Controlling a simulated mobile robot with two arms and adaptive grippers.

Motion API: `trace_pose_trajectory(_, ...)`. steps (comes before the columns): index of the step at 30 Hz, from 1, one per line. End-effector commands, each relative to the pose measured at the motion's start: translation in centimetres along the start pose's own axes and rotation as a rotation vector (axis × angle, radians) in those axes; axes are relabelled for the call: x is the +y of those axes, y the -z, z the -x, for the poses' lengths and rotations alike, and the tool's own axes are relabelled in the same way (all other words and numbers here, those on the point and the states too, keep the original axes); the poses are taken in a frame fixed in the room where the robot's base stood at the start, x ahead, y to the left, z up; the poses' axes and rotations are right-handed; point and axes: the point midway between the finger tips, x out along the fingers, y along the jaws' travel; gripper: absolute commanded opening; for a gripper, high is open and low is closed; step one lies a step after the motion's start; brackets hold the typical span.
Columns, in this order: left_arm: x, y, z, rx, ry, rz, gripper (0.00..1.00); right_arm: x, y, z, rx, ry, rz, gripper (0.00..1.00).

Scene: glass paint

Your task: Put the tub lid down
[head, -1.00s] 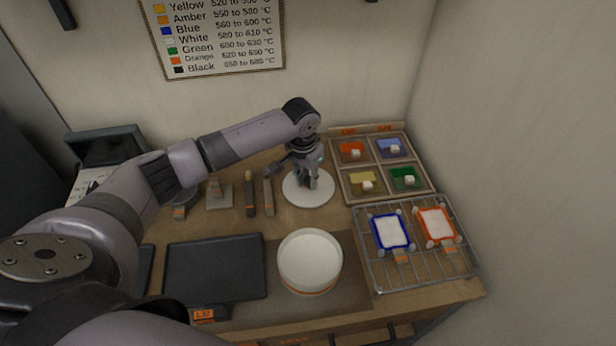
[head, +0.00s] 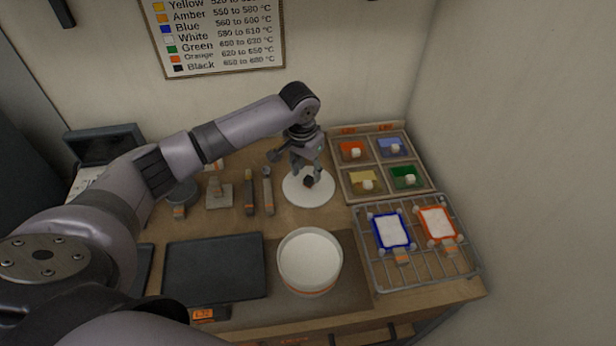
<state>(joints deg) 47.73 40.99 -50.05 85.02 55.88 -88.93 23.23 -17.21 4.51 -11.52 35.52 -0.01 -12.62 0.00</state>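The tub lid (head: 296,196) is a white disc with a small dark knob. It lies flat on the wooden bench behind the tub, left of the compartment tray. My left gripper (head: 307,172) is just above the lid, pointing down, its fingers apart around and above the knob and holding nothing. The tub (head: 311,290) is white and round with an orange label. It stands uncovered at the front of the bench, filled with white material. My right gripper is not in view.
A tray (head: 345,185) with colored compartments is right of the lid. A wire rack (head: 420,275) with blue- and orange-edged pieces is in front of it. A dark flat plate (head: 215,268) is left of the tub. Several tools, including a dark-handled one (head: 249,193), lie left of the lid.

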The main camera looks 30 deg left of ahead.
Motion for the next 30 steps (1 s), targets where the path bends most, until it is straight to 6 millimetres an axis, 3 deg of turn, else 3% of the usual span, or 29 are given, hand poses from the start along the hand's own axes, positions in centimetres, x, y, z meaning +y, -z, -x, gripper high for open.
trace_pose_trajectory(6,0.0,0.1,4.7,0.004,0.0,0.0,0.39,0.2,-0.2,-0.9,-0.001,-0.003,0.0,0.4)
trace_pose_trajectory(12,0.0,0.1,7.7,0.002,0.0,0.002,0.39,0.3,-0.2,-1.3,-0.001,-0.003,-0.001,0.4)
trace_pose_trajectory(18,0.0,0.0,8.6,-0.001,0.0,0.001,0.39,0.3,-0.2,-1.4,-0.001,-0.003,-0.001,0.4)
trace_pose_trajectory(30,0.0,0.0,8.6,-0.001,-0.001,0.001,0.39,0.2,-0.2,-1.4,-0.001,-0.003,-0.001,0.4)
